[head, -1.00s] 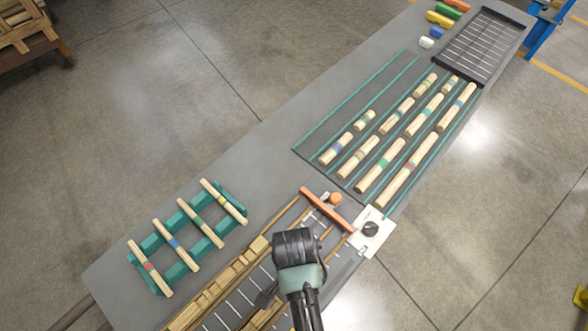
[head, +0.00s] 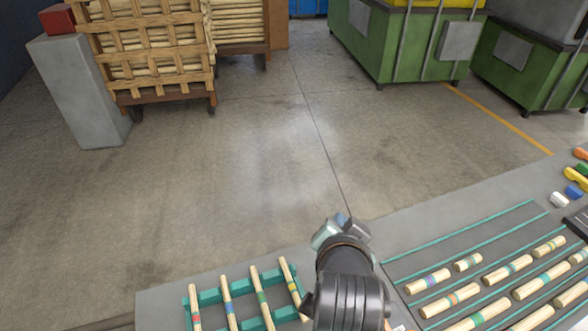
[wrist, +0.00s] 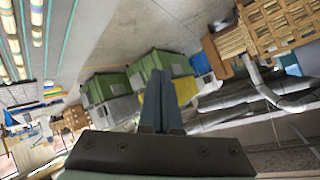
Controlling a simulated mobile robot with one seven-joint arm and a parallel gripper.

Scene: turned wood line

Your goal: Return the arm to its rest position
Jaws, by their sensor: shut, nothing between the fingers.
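My arm rises at the bottom centre of the head view, over the far part of the grey workbench (head: 160,308). Its jaws are hidden behind the arm there. In the wrist view my gripper (wrist: 161,80) shows its two fingers together, with nothing between them. It points out over the room, away from the bench, and touches nothing.
Teal racks (head: 210,297) with banded wood rods stand left of my arm. More banded rods (head: 465,293) lie in teal-lined lanes at right. Beyond the bench is open concrete floor (head: 250,160), with a wooden crate (head: 145,40), a grey pedestal (head: 80,95) and green bins (head: 410,45).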

